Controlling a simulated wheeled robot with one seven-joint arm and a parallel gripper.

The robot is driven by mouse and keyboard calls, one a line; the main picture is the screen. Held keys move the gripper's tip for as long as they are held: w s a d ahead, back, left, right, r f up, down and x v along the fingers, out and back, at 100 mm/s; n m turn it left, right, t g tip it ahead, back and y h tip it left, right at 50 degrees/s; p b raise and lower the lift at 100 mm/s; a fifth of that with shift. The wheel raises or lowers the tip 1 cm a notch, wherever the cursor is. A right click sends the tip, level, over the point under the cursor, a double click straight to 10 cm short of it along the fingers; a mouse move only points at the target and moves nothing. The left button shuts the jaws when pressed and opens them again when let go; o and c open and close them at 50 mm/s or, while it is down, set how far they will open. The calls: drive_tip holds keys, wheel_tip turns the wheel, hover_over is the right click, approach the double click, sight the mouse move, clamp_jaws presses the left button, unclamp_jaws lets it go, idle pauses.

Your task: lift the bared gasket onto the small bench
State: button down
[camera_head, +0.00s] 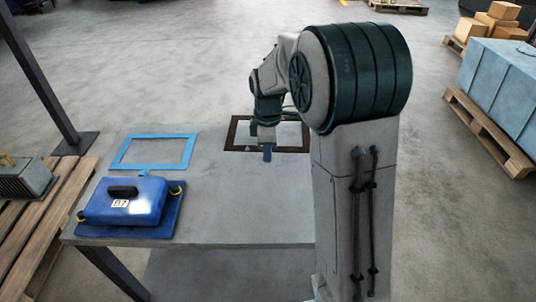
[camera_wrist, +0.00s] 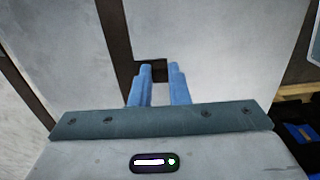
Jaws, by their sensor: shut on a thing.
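A thin dark rectangular gasket (camera_head: 231,135) shows at the far side of the grey bench (camera_head: 225,205), with a small pale mark on its near strip. My gripper (camera_head: 267,154) has its blue fingers at the near strip of this gasket. In the wrist view my gripper (camera_wrist: 159,70) is shut on a dark strip of the gasket (camera_wrist: 123,40), between the fingertips. The gasket's right end is partly hidden by my arm. Its far edge shows past the bench's far edge line; I cannot tell its height above the bench top.
A light blue rectangular frame (camera_head: 158,136) lies at the bench's far left. A blue cover marked with a label (camera_head: 148,193) sits on a blue plate at the front left. A post (camera_head: 40,75) and wooden pallet (camera_head: 55,215) stand left. A large grey-blue crate (camera_head: 505,80) stands right.

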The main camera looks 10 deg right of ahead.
sight(268, 175)
drive_tip(key=shift+n, duration=0.3)
wheel_tip(268, 175, down, 7)
drive_tip(key=b, duration=0.5)
drive_tip(key=shift+r, duration=0.2)
drive_tip(key=c, duration=1.3)
unclamp_jaws()
drive_tip(key=shift+r, duration=0.1)
